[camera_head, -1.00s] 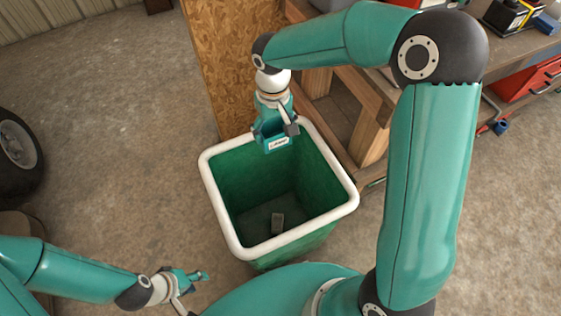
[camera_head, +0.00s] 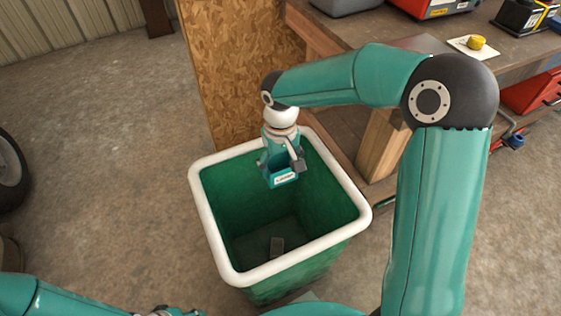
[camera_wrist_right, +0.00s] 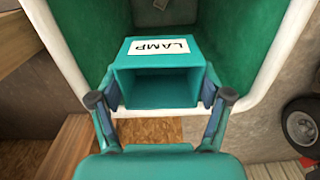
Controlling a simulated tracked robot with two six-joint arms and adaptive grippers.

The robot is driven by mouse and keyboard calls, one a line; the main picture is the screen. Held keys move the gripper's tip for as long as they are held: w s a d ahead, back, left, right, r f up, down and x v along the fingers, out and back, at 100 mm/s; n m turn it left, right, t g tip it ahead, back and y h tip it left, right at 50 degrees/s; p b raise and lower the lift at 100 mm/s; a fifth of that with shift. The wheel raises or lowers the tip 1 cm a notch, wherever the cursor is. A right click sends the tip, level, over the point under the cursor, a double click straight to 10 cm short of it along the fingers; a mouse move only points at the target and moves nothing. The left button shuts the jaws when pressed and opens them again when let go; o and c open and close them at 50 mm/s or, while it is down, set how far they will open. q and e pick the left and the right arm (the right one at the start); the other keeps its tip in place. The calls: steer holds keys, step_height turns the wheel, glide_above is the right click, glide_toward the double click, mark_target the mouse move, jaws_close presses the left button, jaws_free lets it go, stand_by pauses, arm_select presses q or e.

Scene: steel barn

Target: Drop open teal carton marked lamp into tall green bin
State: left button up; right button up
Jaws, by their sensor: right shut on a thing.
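The open teal carton with its white LAMP label (camera_wrist_right: 158,47) is between the fingers of my right gripper (camera_wrist_right: 160,100), which is shut on it. In the head view the carton (camera_head: 283,176) hangs from the right gripper (camera_head: 281,162) over the mouth of the tall green bin, inside its white rim (camera_head: 204,218). The carton's open side faces the wrist camera and its inside looks empty. A small grey block (camera_head: 277,246) lies on the bin floor. My left gripper (camera_head: 168,312) is barely in view at the bottom edge, its fingers mostly cut off.
A chipboard panel (camera_head: 232,70) stands behind the bin. A wooden workbench (camera_head: 400,35) is at the right, with a yellow item (camera_head: 476,42), a red case and other gear on it. A wheel (camera_head: 10,170) is at the far left. Concrete floor left of the bin is clear.

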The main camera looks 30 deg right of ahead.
steer(key=shift+f, duration=0.7)
steer(key=o, duration=0.9)
step_height(320, 180, up, 12)
steer(key=shift+s, duration=0.1)
